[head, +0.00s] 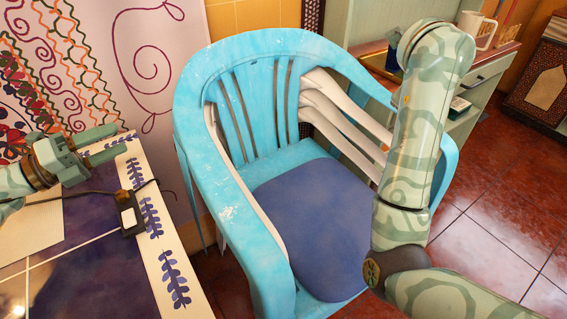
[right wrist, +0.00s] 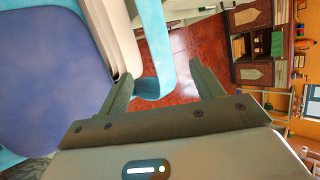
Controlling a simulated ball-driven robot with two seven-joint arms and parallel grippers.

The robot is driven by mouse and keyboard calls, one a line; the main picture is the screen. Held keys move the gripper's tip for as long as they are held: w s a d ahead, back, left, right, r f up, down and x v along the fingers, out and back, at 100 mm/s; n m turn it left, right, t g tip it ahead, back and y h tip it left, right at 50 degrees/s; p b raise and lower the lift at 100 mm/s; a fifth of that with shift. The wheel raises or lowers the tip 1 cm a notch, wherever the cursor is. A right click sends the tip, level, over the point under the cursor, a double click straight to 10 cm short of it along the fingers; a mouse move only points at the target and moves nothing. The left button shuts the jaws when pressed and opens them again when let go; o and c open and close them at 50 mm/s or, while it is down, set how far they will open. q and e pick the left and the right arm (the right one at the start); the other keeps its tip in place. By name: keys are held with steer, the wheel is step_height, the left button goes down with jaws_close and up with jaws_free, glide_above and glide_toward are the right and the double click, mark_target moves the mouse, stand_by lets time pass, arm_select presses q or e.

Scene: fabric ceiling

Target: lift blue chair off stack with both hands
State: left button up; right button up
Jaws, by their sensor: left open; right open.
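The blue chair (head: 265,50) is on top of a stack, with white chairs (head: 345,125) nested beneath it. It has a dark blue seat cushion (head: 315,220). My left gripper (head: 114,142) is open and empty, left of the chair and apart from it, above the patterned table. My right arm reaches over the chair's right side; its gripper is hidden in the head view. In the right wrist view my right gripper (right wrist: 160,78) is open, with the chair's blue edge (right wrist: 155,86) showing between its fingers, nearer the left one. I cannot tell whether they touch.
A table with a leaf-patterned border (head: 165,260) stands at the left, with a small black device (head: 131,214) and cable. A shelf with a white mug (head: 474,30) stands behind at the right. Red tiled floor (head: 500,215) is clear at the right.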

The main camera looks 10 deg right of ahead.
arm_select(q)
glide_toward(184, 111)
steer(key=x, duration=0.3)
steer(key=w+x, duration=0.1)
steer(key=x, duration=0.3)
steer(key=a+f+x, duration=0.1)
steer(key=x, duration=0.2)
steer(key=shift+w+d+f, duration=0.1)
steer(key=shift+w+d, duration=0.15)
steer(key=shift+w, duration=0.25)
arm_select(e)
steer(key=x, duration=1.6)
steer(key=shift+w, duration=0.1)
arm_select(q)
jaws_close()
arm_select(e)
jaws_close()
